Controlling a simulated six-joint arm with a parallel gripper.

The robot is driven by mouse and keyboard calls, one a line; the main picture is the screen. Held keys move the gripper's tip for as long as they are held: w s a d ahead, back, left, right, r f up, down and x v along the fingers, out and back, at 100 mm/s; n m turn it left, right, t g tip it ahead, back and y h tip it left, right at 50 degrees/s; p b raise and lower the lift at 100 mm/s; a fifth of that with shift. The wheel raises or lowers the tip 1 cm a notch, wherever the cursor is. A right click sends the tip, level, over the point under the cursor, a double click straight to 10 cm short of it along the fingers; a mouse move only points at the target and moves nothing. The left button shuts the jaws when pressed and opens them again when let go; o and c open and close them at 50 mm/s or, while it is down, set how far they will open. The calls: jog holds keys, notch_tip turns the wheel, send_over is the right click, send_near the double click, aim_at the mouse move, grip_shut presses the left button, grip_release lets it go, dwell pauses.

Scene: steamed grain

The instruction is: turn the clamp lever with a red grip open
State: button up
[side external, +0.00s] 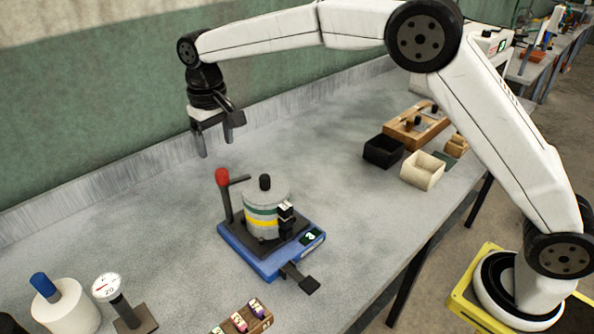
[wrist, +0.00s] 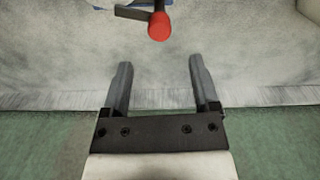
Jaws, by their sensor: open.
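The clamp lever's red grip (side external: 222,177) stands upright at the back left of a blue-based fixture (side external: 246,260). A dark arm (side external: 238,181) reaches from beside the grip toward the fixture. A grey cylinder (side external: 266,208) with coloured bands sits on the fixture, with a black knob on top. My gripper (side external: 218,148) is open and empty, above and behind the fixture, apart from the grip. In the wrist view, the red grip (wrist: 160,25) lies beyond the fingertips of my gripper (wrist: 158,65), roughly centred between them. Most of the fixture is outside the wrist view.
A black box (side external: 383,151), a cream box (side external: 423,170) and a wooden block (side external: 417,126) stand at the right. A gauge (side external: 108,287) and a white cylinder with a blue top (side external: 65,306) are at the front left. A wall runs behind the bench.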

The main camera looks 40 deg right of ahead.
aim_at(221, 171)
jog(key=shift+f, duration=0.1)
jog(key=shift+f, duration=3.85)
grip_shut()
